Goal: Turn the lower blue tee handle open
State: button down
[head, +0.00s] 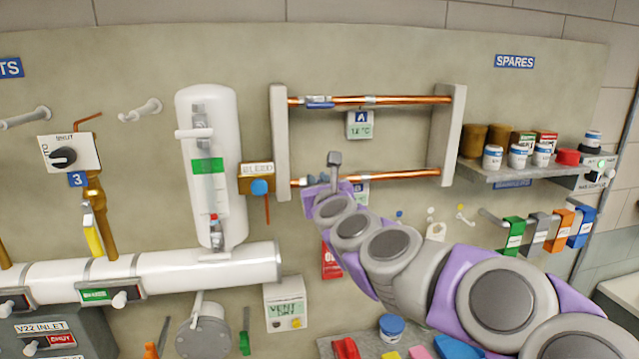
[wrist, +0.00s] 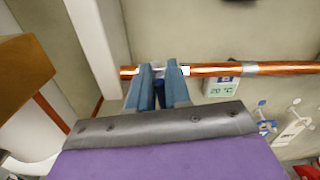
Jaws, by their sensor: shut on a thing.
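The lower copper pipe (head: 400,177) runs level between two grey side posts, and it also shows in the wrist view (wrist: 215,70). My gripper (wrist: 160,75) is at the left end of this pipe, at its valve; it shows from behind in the head view (head: 328,188). Its two blue-grey fingers are closed on the lower blue tee handle (wrist: 160,93), of which only a dark blue sliver shows between them. The rest of the handle is hidden, so I cannot tell its angle.
An upper pipe (head: 390,100) has a similar blue handle (head: 320,105) lying along it. The left post (head: 279,140) and a brown BLEED box (head: 257,170) with a blue knob are close left of my gripper. A temperature tag (wrist: 221,86) hangs right of it.

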jog(key=n, duration=0.4)
jog(key=a+f+n, duration=0.1)
jog(key=n, duration=0.3)
jog(key=n+b, duration=0.1)
jog(key=n, duration=0.3)
jog(key=shift+s+a+f, duration=0.25)
jog(key=shift+a+f, duration=0.1)
jog(key=shift+a, duration=0.05)
jog(key=shift+a+f+n+b, duration=0.15)
jog(key=shift+f+n, duration=0.1)
jog(key=shift+n, duration=0.8)
jog(key=shift+d+f+n+b, duration=0.15)
jog(key=shift+f+n, duration=0.1)
jog(key=shift+n, duration=0.8)
jog(key=shift+a+f, duration=0.1)
jog(key=shift+a, duration=0.05)
jog(key=c, duration=1.4)
grip_release()
jog(key=shift+s, duration=0.1)
jog(key=shift+o, duration=1.3)
jog(key=shift+a, duration=0.1)
